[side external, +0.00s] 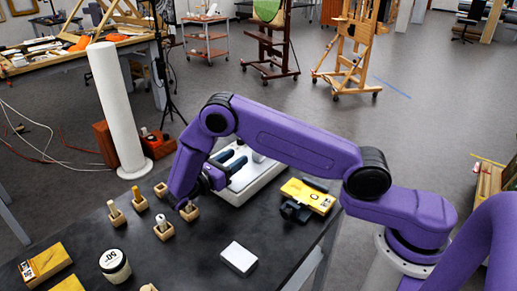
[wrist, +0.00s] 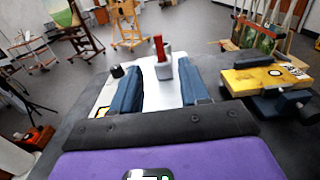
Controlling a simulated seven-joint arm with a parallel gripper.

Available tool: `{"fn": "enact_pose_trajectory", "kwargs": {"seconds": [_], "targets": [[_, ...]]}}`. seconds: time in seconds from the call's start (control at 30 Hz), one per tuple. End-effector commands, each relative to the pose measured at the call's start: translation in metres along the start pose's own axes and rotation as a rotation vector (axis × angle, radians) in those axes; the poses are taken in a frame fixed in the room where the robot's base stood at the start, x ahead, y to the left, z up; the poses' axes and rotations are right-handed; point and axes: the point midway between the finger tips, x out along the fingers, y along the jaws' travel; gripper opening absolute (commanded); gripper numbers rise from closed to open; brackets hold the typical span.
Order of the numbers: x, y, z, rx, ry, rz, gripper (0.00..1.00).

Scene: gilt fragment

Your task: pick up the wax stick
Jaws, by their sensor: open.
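My gripper (side external: 236,158) is open, with its dark blue fingers pointing away from the arm over a white flat-topped unit (side external: 245,184). In the wrist view my gripper (wrist: 158,72) has a wide gap between its fingers. A red upright stick (wrist: 159,46) in a pale grey holder (wrist: 162,68) shows beyond that gap, apart from both fingers. I cannot tell for sure which stick is the wax one.
A yellow box on a black clamp-like device (side external: 309,195) stands right of the white unit. A white block (side external: 239,258), a round jar (side external: 115,265) and yellow boxes (side external: 44,264) lie nearer the front. A tall white cylinder (side external: 117,110) stands behind. The dark table (side external: 190,250) has bare room between.

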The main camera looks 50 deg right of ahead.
Motion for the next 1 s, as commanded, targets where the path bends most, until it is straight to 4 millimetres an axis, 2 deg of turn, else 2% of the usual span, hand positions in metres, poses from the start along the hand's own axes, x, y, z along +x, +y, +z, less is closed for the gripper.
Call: {"fn": "enact_pose_trajectory", "kwargs": {"seconds": [0.3, 0.67, 1.0], "targets": [[0.050, -0.001, 0.000, -0.002, 0.002, -0.005, 0.45], [0.073, 0.000, -0.002, -0.001, 0.003, -0.005, 0.45], [0.115, 0.002, -0.005, 0.000, 0.003, -0.004, 0.45]]}}
